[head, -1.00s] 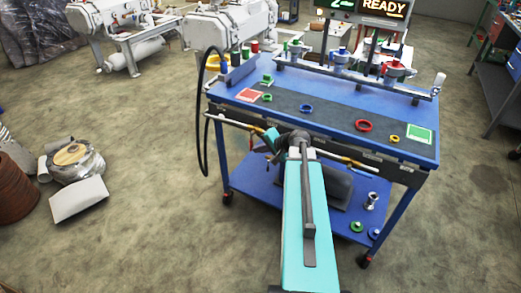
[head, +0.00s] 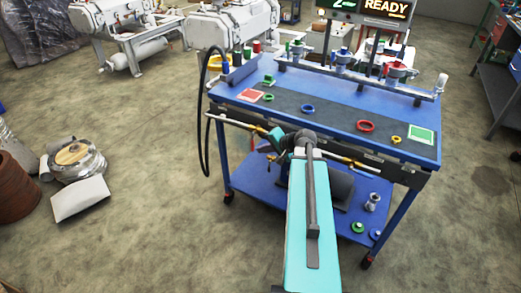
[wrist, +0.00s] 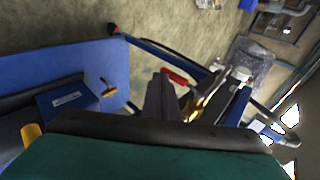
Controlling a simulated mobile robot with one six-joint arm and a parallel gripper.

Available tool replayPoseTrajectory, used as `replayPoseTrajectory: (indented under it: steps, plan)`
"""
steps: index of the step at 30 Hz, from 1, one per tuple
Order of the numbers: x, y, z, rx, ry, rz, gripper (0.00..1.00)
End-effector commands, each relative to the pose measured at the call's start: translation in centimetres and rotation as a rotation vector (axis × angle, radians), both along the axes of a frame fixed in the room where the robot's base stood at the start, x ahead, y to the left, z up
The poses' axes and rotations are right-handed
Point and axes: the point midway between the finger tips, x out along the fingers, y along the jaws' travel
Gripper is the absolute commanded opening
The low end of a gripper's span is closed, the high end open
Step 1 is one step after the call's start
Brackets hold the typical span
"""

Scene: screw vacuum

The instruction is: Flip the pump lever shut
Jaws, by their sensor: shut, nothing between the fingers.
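In the wrist view a red lever (wrist: 178,77) shows just right of my dark gripper fingers (wrist: 160,95), beside brass-coloured fittings (wrist: 197,104). The fingers are shut with nothing between them. The fingertips look close to the lever; I cannot tell whether they touch it. In the head view my teal arm reaches to the front edge of the blue workbench, beside a brass fitting (head: 262,130) on the front pipe. My fingertips and the lever are not clearly visible there.
The blue workbench (head: 330,98) carries coloured rings and a rail of fittings. A black hose (head: 203,120) loops at its left end. The lower shelf (head: 258,187) holds a dark unit and small parts. Open floor lies to the left.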

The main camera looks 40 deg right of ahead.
Motion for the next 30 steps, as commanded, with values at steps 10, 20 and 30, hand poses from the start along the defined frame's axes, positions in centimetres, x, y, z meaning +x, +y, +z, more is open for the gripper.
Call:
replayPoseTrajectory:
  steps: [10, 20, 30]
  plan:
    - [-4.4, -0.6, 3.7, -0.002, -0.002, -0.003, 0.0]
    - [-5.1, -0.8, 4.8, -0.001, 0.0, -0.001, 0.0]
    - [-5.9, -1.0, 5.4, -0.001, -0.001, -0.001, 0.0]
